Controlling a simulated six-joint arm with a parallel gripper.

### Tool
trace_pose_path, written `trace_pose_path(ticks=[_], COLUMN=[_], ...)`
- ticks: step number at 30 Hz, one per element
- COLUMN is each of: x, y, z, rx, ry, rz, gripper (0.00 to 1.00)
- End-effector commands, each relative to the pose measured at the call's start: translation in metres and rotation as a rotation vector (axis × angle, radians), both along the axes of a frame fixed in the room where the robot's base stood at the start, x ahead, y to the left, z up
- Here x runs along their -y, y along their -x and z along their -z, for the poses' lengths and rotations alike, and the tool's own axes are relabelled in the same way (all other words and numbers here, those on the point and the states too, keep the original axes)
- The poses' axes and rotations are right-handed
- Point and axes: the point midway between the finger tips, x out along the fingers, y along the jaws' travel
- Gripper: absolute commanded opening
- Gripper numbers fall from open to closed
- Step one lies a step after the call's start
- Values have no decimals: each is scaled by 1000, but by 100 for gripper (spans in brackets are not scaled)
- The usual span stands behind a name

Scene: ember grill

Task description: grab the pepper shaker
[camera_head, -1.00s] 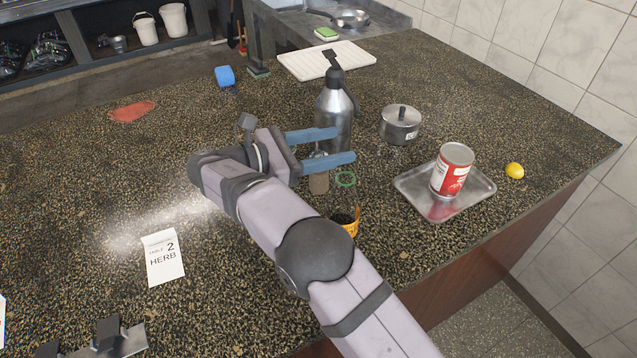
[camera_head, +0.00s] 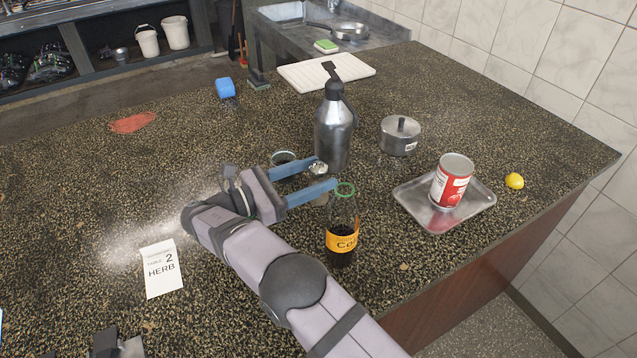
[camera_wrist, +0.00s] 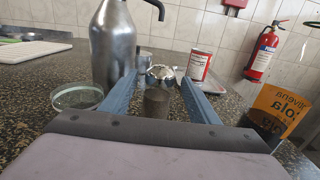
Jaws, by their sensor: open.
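The pepper shaker has a shiny metal cap (camera_head: 317,168) and a clear body with dark grey-brown contents. In the head view a blue finger hides part of its body. In the wrist view the shaker (camera_wrist: 157,102) stands upright, with its cap near the fingertips. My gripper (camera_head: 326,174) is open, its two blue fingers reaching low over the counter. In the wrist view the shaker shows between the fingers, with gaps on both sides and no visible contact.
A cola bottle (camera_head: 342,222) stands close in front of the near finger. A metal pump flask (camera_head: 333,135) stands just behind the shaker. A round glass dish (camera_wrist: 77,97) is left of the fingers. A tray (camera_head: 413,193) with a red can (camera_head: 452,182) lies right. The left counter is mostly clear.

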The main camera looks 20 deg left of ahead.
Motion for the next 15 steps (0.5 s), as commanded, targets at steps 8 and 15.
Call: trace_pose_path(ticks=[8, 15], x=[13, 33], y=[-13, -34], z=[-5, -5], rx=[-1, -1], ry=[1, 1], rz=[3, 2], gripper=[55, 55])
